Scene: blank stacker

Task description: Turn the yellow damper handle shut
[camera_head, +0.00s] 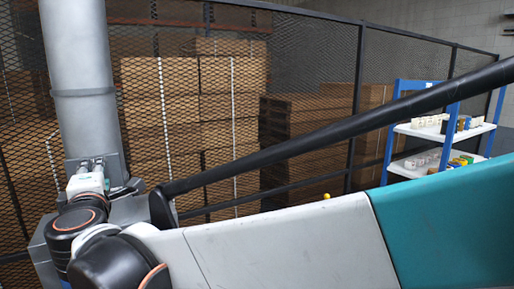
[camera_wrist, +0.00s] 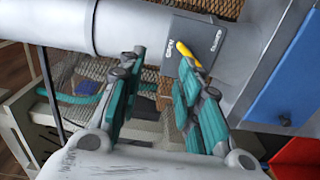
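The yellow damper handle (camera_wrist: 187,52) shows in the wrist view as a short bar, slanting across a dark grey plate (camera_wrist: 209,58) with white lettering too small to read surely. The plate is on a grey round duct (camera_wrist: 135,27). The duct stands upright at the left in the head view (camera_head: 78,60); I cannot make out the handle there. My gripper (camera_wrist: 163,66) is open, its teal-padded fingers apart with nothing held between them. The handle lies near the right fingertip, and whether they touch I cannot tell. In the head view my gripper (camera_head: 90,165) is close against the duct.
A mesh fence (camera_head: 310,60) stands behind, with stacked cartons (camera_head: 200,100) beyond. A blue-and-white shelf (camera_head: 440,132) with small goods is at the right. In the wrist view, a blue panel (camera_wrist: 285,80) and a red surface (camera_wrist: 297,155) lie right of the gripper.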

